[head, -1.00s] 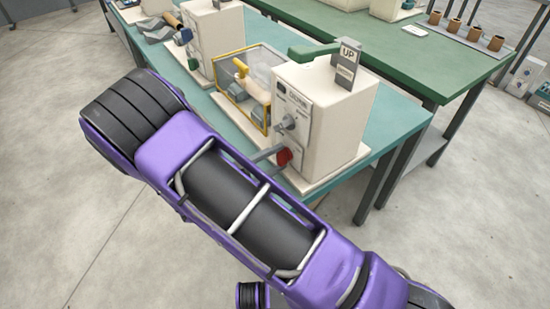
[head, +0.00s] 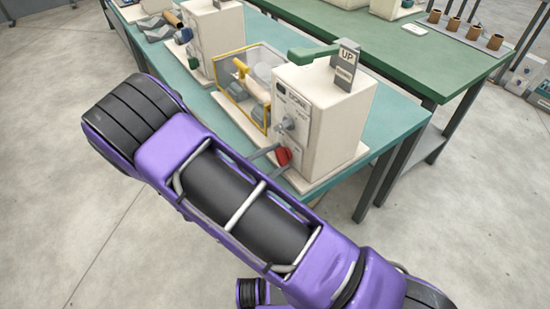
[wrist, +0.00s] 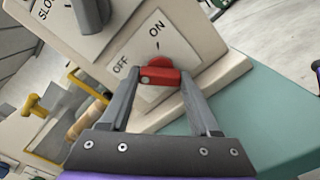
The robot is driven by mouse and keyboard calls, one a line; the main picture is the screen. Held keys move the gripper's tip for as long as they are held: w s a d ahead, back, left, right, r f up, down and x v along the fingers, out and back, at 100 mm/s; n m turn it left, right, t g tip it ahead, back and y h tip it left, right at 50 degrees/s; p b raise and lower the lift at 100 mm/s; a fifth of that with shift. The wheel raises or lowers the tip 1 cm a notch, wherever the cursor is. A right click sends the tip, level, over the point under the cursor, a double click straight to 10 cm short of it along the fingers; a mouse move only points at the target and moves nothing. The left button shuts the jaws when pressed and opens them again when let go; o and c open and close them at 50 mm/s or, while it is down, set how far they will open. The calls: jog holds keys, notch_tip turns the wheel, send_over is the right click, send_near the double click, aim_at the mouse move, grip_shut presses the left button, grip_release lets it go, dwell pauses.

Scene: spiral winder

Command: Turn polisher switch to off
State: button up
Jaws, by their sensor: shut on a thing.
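The red switch (wrist: 160,75) sits on the cream front panel of a box-shaped machine (head: 325,120). In the wrist view the word OFF is printed to its upper left and ON above it. My gripper (wrist: 158,78) has its grey fingers on both sides of the red switch and is shut on it. The switch (head: 284,157) also shows in the head view, with a grey finger beside it. I cannot tell clearly which label the switch points to. A grey knob (head: 289,123) sits above it, near a SLOW label in the wrist view.
The machine stands on a teal table (head: 395,130) near its front edge. A yellow-framed clear guard (head: 245,95) is on its left, with another cream machine (head: 215,40) beyond. A green table (head: 390,50) stands behind.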

jog(key=o, duration=1.4)
jog(key=shift+c, duration=0.2)
jog(key=v, duration=1.7)
jog(key=shift+s+a+b, duration=0.2)
jog(key=shift+b, duration=0.2)
